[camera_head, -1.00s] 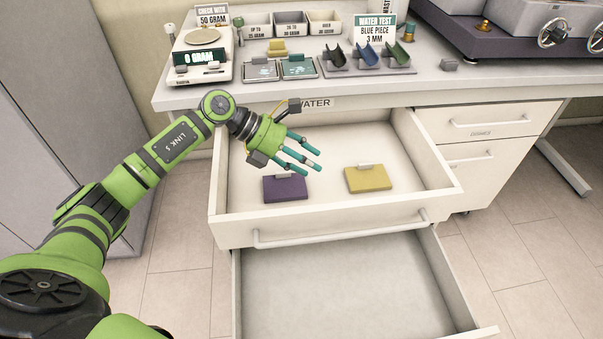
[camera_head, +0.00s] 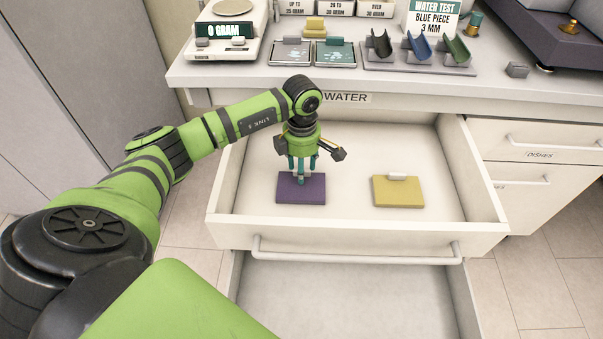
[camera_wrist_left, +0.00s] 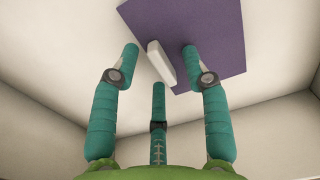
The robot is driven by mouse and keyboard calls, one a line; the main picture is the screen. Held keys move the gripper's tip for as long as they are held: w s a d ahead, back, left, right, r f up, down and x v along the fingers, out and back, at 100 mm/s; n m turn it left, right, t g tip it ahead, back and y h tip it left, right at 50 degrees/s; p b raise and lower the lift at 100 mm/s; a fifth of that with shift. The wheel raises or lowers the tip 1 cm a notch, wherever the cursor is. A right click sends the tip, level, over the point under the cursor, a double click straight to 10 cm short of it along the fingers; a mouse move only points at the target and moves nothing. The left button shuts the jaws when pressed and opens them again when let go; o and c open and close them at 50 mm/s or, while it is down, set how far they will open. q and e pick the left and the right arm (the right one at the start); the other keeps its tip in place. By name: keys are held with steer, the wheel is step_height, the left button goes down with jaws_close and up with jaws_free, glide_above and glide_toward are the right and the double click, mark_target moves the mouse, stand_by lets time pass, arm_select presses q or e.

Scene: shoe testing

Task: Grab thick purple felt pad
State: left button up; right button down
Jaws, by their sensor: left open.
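The purple felt pad (camera_head: 301,192) lies flat in the open upper drawer, on the left side. In the left wrist view the purple pad (camera_wrist_left: 205,32) has a white block-like handle (camera_wrist_left: 160,62) on top. My left gripper (camera_head: 302,174) points down over the pad's back part. In the left wrist view my left gripper (camera_wrist_left: 160,65) is open, with its teal fingers spread on both sides of the handle and one below it. The fingers hide the handle in the head view. Whether they touch the pad I cannot tell. My right gripper is not in view.
A yellow pad (camera_head: 398,191) with a white handle lies to the right in the same drawer (camera_head: 350,222). A lower drawer (camera_head: 350,297) is open below. The desk above holds a scale (camera_head: 226,34), small trays and coloured curved holders.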

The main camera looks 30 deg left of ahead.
arm_select(q)
jaws_close()
stand_by(0.3)
